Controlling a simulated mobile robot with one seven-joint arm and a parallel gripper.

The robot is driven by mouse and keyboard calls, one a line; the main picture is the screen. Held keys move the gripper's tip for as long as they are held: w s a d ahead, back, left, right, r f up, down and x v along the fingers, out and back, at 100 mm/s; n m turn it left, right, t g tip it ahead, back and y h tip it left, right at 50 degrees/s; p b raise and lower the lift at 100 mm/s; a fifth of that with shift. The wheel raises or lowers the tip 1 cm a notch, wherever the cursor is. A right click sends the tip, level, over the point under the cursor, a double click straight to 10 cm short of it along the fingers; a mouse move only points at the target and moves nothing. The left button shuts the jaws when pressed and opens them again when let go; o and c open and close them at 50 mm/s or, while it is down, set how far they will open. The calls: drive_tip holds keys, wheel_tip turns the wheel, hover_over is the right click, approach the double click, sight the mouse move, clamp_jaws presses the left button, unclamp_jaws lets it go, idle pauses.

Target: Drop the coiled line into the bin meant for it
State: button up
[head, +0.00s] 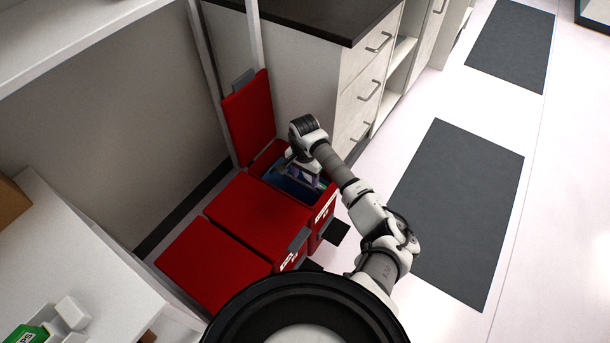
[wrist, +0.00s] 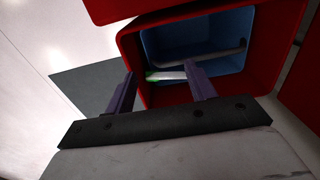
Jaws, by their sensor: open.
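The far red bin (head: 325,207) stands open, its red lid (head: 248,118) raised against the wall side and a blue liner (head: 292,184) inside. My gripper (head: 305,168) is over its opening, pointing down. In the wrist view my gripper (wrist: 160,72) has its two dark fingers apart, with the open bin (wrist: 135,48) and blue liner (wrist: 205,22) beyond them. A pale strip with a green end (wrist: 168,76) shows between the fingers, and a thin grey strip (wrist: 215,54) lies in the liner. I cannot tell whether either is part of the coiled line; no clear coil shows.
Two closed red bins (head: 205,265) (head: 258,215) stand nearer, beside the open one. A drawer cabinet with a dark top (head: 320,15) is right behind the open bin. A white bench (head: 70,245) is at left. The floor with dark mats (head: 455,210) is clear at right.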

wheel_tip(320, 180, up, 14)
drive_tip(key=b, duration=0.1)
idle(0.5)
drive_tip(key=shift+f, duration=0.1)
